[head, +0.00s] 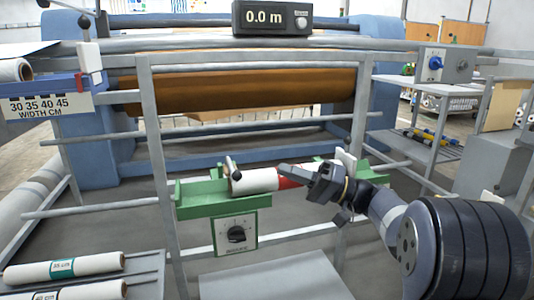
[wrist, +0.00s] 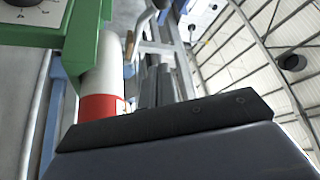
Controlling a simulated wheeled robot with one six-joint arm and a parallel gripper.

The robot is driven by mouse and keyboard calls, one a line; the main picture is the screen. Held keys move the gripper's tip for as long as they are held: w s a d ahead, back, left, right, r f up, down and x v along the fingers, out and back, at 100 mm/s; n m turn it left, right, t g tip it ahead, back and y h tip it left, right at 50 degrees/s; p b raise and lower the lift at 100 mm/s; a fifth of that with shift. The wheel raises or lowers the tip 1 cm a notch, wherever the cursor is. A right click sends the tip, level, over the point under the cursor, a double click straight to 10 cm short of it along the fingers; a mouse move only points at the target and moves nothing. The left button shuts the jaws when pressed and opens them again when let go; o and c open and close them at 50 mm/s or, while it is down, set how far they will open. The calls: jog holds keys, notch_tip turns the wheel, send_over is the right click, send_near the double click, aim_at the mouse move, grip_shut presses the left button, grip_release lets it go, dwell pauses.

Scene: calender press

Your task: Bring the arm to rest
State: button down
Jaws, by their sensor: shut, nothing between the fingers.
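My gripper (head: 289,168) is in the head view, at the end of my arm, which reaches in from the right. Its fingers are shut and empty, pointing left. It is just over or in front of the right, red end of a white roll (head: 254,180), which lies in a green cradle (head: 195,205); I cannot tell whether they touch. In the wrist view the fingers (wrist: 157,85) are together, beside the white roll (wrist: 103,70) with its red band. Part of the roll's right end is hidden behind the gripper in the head view.
A dial box (head: 236,233) hangs below the cradle. Grey rails frame the press, with a brown roller (head: 230,88) behind. A display (head: 270,17) reads 0.0 m. Labelled rolls (head: 65,268) lie at lower left. A shelf cart (head: 435,120) stands at right, with a blue-knobbed box (head: 446,65).

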jog(key=shift+a, duration=0.1)
jog(key=x, duration=0.3)
jog(key=b+x, duration=0.1)
jog(key=x, duration=0.3)
jog(key=b+x, duration=0.1)
jog(key=x, duration=0.3)
jog(key=shift+w+r, duration=0.2)
jog(key=shift+w, duration=0.05)
jog(key=shift+f, duration=0.1)
